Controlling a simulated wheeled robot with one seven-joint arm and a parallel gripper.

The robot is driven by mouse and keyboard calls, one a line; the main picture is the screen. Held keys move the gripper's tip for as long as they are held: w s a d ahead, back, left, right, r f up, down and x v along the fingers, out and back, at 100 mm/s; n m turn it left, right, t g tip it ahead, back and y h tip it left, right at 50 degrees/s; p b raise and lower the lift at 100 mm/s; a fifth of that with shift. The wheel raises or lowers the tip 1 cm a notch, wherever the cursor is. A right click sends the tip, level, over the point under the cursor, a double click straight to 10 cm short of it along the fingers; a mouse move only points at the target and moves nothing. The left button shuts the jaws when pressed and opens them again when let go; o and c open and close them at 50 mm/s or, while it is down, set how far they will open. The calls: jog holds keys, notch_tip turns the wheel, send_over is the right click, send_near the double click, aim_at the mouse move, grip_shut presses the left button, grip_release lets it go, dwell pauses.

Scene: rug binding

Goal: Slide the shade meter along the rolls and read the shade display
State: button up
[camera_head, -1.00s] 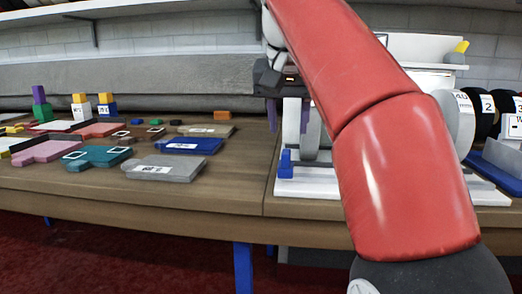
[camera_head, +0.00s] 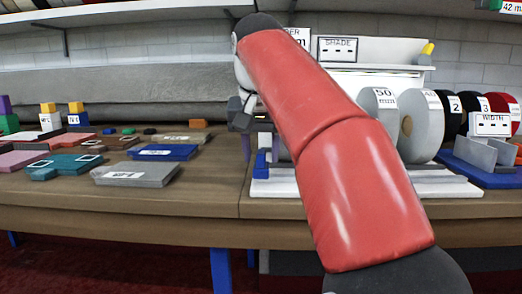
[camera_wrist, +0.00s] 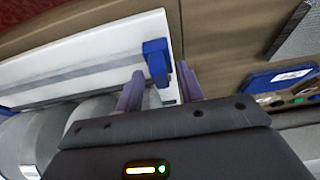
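A blue upright piece (camera_head: 262,163), possibly the shade meter's handle, stands at the left end of a white grooved rail (camera_head: 300,187). My gripper (camera_head: 260,153) is just above and around it in the head view, partly hidden by my red arm. In the wrist view my gripper (camera_wrist: 160,88) is open, with the blue piece (camera_wrist: 156,60) between and just beyond its purple fingers. I cannot tell whether they touch it. White rolls (camera_head: 380,112) stand behind the rail, one marked 50. The shade display (camera_head: 338,48) shows no readable value under its SHADE label.
A blue stand with a WIDTH display (camera_head: 490,124) is at right, near black and red rolls (camera_head: 500,108). Carpet samples, including a grey one (camera_head: 135,174) and a blue one (camera_head: 163,153), cover the left table. My arm hides the rail's middle.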

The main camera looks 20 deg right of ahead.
grip_shut()
jog(key=shift+d, duration=0.1)
jog(key=s+d+p, duration=0.1)
jog(key=d, duration=0.4)
jog(key=s+d, duration=0.2)
jog(key=d, duration=0.3)
jog(key=s+d+p, duration=0.1)
jog(key=s+d, duration=0.1)
jog(key=d, duration=0.3)
jog(key=shift+p, duration=0.35)
jog(key=shift+o, duration=0.2)
grip_release()
jog(key=d+p+v, duration=0.1)
jog(key=v, duration=0.6)
jog(key=shift+a+r+p, duration=0.35)
jog(key=shift+a+r, duration=0.05)
jog(key=shift+a, duration=0.15)
jog(key=shift+s, duration=0.15)
